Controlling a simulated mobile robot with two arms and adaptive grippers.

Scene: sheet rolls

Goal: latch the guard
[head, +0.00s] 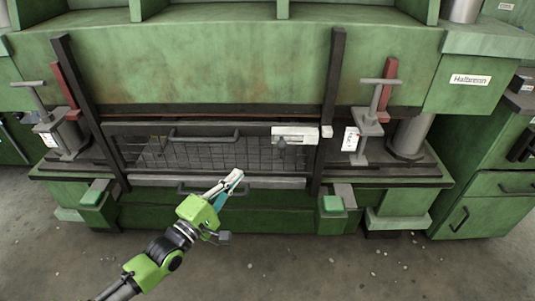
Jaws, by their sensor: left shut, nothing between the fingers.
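The guard (190,154) is a dark mesh panel with a curved handle bar along its top edge. It stands upright between two dark posts on the front of the green machine. A pale latch plate (294,133) with a dark knob sits at the guard's upper right, beside the right post; I cannot tell whether it is engaged. My left gripper (236,177) is shut and empty, in front of the guard's lower edge, below and left of the latch. I cannot tell whether it touches the guard. My right gripper is not in view.
The green press (200,70) fills the back. T-handled clamps (374,105) stand at both sides, with red bars behind them. Green-topped pedestals (333,203) jut out below the posts. A green drawer cabinet (490,200) stands at the right.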

